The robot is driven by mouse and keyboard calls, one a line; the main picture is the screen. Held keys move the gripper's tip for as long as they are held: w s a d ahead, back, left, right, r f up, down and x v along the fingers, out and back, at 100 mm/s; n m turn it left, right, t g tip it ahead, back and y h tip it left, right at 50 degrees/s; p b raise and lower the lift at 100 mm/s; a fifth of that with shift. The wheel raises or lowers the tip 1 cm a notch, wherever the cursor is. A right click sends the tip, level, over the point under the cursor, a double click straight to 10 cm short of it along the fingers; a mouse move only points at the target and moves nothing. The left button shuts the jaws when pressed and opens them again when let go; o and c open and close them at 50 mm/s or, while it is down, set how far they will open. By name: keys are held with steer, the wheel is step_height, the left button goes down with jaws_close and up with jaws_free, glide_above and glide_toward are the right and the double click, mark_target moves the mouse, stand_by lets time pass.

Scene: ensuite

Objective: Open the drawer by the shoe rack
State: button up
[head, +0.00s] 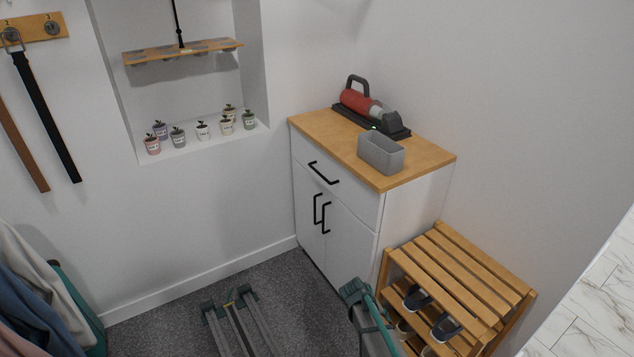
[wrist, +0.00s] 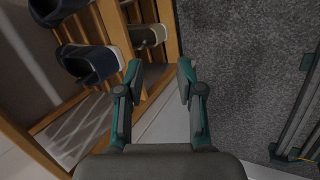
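The drawer (head: 334,182) is the white top front of a cabinet beside the wooden shoe rack (head: 478,264). It looks shut. Its black bar handle (head: 323,174) lies across the front. My gripper (head: 355,291) is low in front of the rack and apart from the drawer and handle. In the wrist view my gripper (wrist: 160,78) has its two teal-and-grey fingers spread with nothing held between them. The wrist view shows the rack's wooden frame (wrist: 112,25) and shoes on the left, but I cannot make out the drawer handle there.
Two cabinet doors (head: 335,235) with upright black handles are below the drawer. A grey bin (head: 381,153) and a red handheld vacuum (head: 361,104) stand on the cabinet's wooden top. Dark shoes (head: 446,326) sit in the rack. Grey carpet (head: 290,285) is open before the cabinet.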

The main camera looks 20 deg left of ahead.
steer(key=w+a+r+n+t+b, duration=0.2)
steer(key=w+a+r+t, duration=0.35)
steer(key=w+a, duration=0.7)
steer(key=n+t+y+b, duration=0.1)
steer(key=n+t+b, duration=0.1)
steer(key=n+t, duration=0.35)
glide_toward(319, 174)
steer(key=shift+m+t, duration=0.7)
steer(key=shift+m, duration=0.05)
steer(key=x, duration=0.3)
steer(key=f+x, duration=0.1)
steer(key=x, duration=0.6)
steer(key=shift+w+f, duration=0.2)
steer(key=shift+f, duration=0.05)
jaws_close()
